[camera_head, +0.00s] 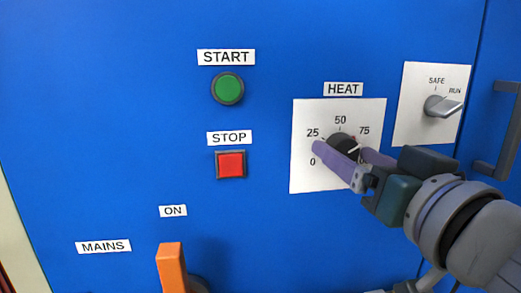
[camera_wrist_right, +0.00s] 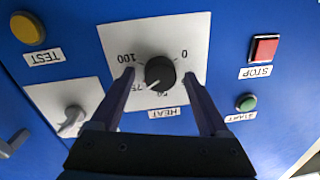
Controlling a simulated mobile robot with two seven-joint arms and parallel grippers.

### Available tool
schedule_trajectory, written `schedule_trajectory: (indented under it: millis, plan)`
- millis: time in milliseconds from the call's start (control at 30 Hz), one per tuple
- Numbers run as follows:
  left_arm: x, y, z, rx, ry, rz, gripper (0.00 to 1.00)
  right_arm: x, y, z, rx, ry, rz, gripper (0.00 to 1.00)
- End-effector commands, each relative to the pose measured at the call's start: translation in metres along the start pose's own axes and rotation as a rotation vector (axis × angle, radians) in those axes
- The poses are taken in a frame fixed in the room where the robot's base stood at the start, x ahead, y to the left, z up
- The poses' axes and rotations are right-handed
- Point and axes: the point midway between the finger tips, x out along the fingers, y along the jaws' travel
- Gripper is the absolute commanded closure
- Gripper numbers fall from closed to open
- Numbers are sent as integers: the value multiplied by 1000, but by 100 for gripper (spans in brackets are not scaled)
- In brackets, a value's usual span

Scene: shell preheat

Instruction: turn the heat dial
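The heat dial (camera_head: 340,142) is a round black knob on a white plate (camera_head: 307,116) marked 0, 25, 50 and 75, under the label HEAT. In the right wrist view the dial (camera_wrist_right: 160,72) appears upside down, and its white pointer line aims towards the 75 mark. My right gripper (camera_head: 343,151) is at the dial, with one purple finger on each side of it. In the right wrist view the right gripper (camera_wrist_right: 159,76) is open, with a visible gap between each fingertip and the knob. My left gripper is not in view.
A SAFE/RUN switch (camera_head: 440,106) and a door handle (camera_head: 497,135) are to the right. A green START button (camera_head: 228,88), a red STOP button (camera_head: 231,165) and an orange MAINS lever (camera_head: 171,267) are to the left. A yellow TEST button (camera_wrist_right: 26,28) shows in the wrist view.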

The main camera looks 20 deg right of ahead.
Motion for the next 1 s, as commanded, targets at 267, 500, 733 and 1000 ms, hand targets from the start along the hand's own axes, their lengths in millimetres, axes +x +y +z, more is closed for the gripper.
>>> schedule_trajectory:
  millis: [267,500,733,1000]
  plan:
    - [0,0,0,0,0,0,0,0,0,0,0,0,0,54]
    - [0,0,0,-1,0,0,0,0,0,0,0,0,0,81]
    - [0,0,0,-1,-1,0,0,0,0,0,1,0,0,100]
    - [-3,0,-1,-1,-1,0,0,0,0,-1,-31,-2,0,100]
